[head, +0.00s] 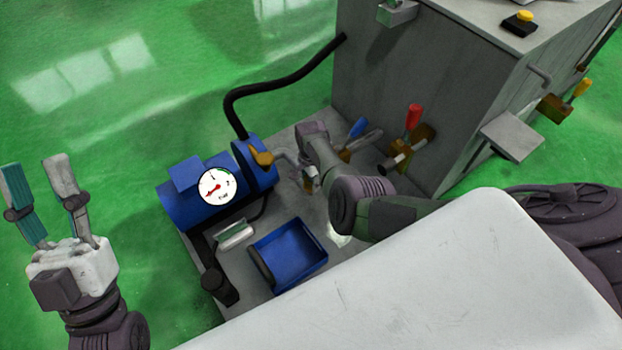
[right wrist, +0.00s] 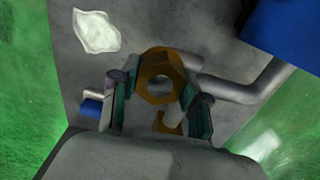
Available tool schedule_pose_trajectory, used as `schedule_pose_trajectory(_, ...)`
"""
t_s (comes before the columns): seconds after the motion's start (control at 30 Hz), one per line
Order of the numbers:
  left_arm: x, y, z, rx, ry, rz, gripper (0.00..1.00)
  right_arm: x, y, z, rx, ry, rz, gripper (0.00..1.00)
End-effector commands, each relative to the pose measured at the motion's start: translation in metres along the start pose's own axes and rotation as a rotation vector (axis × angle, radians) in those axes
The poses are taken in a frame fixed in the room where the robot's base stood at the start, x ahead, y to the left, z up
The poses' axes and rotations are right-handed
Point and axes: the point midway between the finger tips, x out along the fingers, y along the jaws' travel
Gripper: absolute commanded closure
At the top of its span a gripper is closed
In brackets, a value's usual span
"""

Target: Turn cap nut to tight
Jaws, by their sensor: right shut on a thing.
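The cap nut (right wrist: 160,72) is a brass-coloured hexagonal ring at the end of a grey pipe (right wrist: 240,90) in the right wrist view. My right gripper (right wrist: 157,95) has one finger on each side of the nut and is shut on it. In the head view my right gripper (head: 308,180) is beside the pipe near the blue pump, and its own wrist and fingers hide most of the nut. My left gripper (head: 34,165) is open and empty above the green floor at the far left.
A blue tray (head: 290,255) lies in front. Red-handled (head: 413,117) and blue-handled (head: 357,128) valves stand near the grey machine cabinet (head: 430,80). A black hose (head: 285,83) joins pump and cabinet.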

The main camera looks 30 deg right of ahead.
Motion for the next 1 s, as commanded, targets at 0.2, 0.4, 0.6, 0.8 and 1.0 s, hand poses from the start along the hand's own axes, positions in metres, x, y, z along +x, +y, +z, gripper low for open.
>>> schedule_pose_trajectory(0.2, 0.0000, 0.0000, 0.0004, 0.000, -0.003, 0.000, 0.60, -0.0001, -0.0003, -0.0013, 0.013, 0.003, -0.001, 0.89)
schedule_pose_trajectory(0.4, 0.0000, 0.0000, 0.0005, 0.000, -0.004, 0.000, 0.60, -0.0002, -0.0003, -0.0014, 0.014, 0.002, -0.001, 0.89)
schedule_pose_trajectory(0.6, 0.0000, -0.0001, 0.0006, 0.000, -0.004, 0.000, 0.60, -0.0002, -0.0002, -0.0012, 0.013, 0.002, -0.001, 0.29)
schedule_pose_trajectory(0.8, 0.0000, -0.0002, 0.0006, 0.000, -0.005, 0.000, 0.60, -0.0001, -0.0001, -0.0006, 0.012, 0.001, -0.001, 0.29)
schedule_pose_trajectory(1.0, -0.0005, -0.0007, 0.0017, 0.002, -0.008, -0.001, 0.60, -0.0033, -0.0004, -0.0004, 0.011, 0.001, 0.000, 0.29)
